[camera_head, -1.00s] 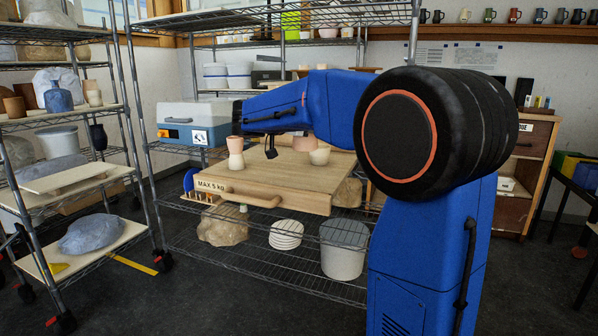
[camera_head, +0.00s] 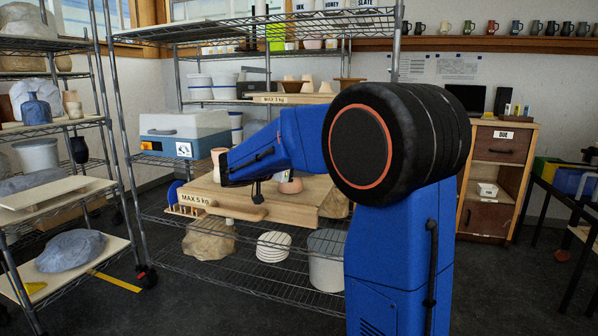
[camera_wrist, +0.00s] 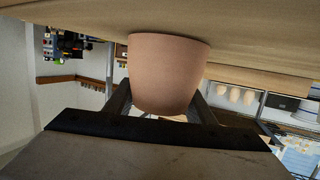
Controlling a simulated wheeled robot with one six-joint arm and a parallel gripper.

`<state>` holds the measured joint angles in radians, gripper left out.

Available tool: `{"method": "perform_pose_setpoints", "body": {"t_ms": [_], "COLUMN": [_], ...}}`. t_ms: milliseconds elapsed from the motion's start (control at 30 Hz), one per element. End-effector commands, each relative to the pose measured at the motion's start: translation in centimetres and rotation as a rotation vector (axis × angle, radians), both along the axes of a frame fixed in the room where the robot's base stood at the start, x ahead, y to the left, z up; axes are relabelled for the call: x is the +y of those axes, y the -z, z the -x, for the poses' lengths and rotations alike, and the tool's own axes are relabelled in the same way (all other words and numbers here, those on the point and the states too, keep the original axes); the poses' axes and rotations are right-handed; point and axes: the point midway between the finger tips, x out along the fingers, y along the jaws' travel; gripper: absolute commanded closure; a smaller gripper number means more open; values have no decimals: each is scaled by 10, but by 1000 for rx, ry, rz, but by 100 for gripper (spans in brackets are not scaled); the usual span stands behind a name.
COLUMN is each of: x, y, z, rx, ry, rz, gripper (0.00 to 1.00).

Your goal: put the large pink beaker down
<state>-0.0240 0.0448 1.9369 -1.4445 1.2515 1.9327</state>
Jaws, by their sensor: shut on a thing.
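The large pink beaker (camera_wrist: 168,70) fills the middle of the wrist view, which is upside down. My gripper (camera_wrist: 163,100) is shut on it, with one dark finger on each side. The beaker's wider end points to the wooden board (camera_wrist: 245,55), across the top of that view. I cannot tell whether they touch. In the head view my arm hides the gripper's fingers. The board, marked MAX 5 kg (camera_head: 228,203), lies on the wire rack there. A pinkish vessel (camera_head: 217,158) shows left of my arm, and a pinkish pot (camera_head: 291,186) under it.
A blue-grey case (camera_head: 184,133) stands behind the board's left. A stone-like lump (camera_head: 207,240), stacked white plates (camera_head: 274,246) and a grey bucket (camera_head: 326,259) stand on the shelf below.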

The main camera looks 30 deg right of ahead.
Motion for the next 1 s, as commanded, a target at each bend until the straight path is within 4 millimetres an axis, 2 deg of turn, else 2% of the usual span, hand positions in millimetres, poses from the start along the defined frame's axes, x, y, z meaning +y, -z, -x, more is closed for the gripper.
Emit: {"method": "perform_pose_setpoints", "body": {"t_ms": [300,333,400,767,1000], "x": [0,0,0,0,28], "y": [2,2,2,-1,-7], "z": [0,0,0,0,7], "rx": [0,0,-1,-2,-2], "ry": [0,0,0,0,-3], "rz": [0,0,0,-1,0], "gripper": [80,48,32,32,32]}}
